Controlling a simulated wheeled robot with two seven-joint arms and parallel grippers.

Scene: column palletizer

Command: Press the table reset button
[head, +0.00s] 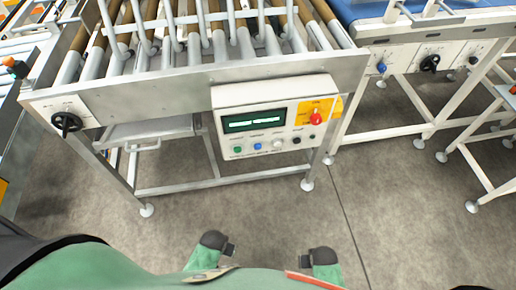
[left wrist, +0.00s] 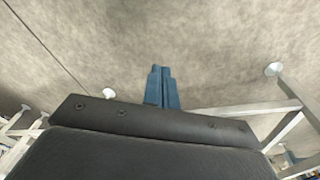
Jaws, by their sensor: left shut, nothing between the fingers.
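A white control panel (head: 272,118) is mounted on the front rail of the roller table in the head view. It has a lit display (head: 254,121), with a green button (head: 237,149), a blue button (head: 257,146), a white button (head: 277,143) and two dark buttons below it. A red knob (head: 316,118) sits on a yellow plate at its right. The labels are too small to read, so I cannot tell which button is the table reset. My left gripper (left wrist: 161,72) shows in the left wrist view with its blue fingers together, empty, above the floor. My right gripper is not in view.
The roller table (head: 150,88) has a black hand knob (head: 67,122) at its left end. A second conveyor (head: 430,57) with its own knobs stands at the right. Metal legs and a lower crossbar stand under the panel. The grey floor (head: 400,220) in front is clear.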

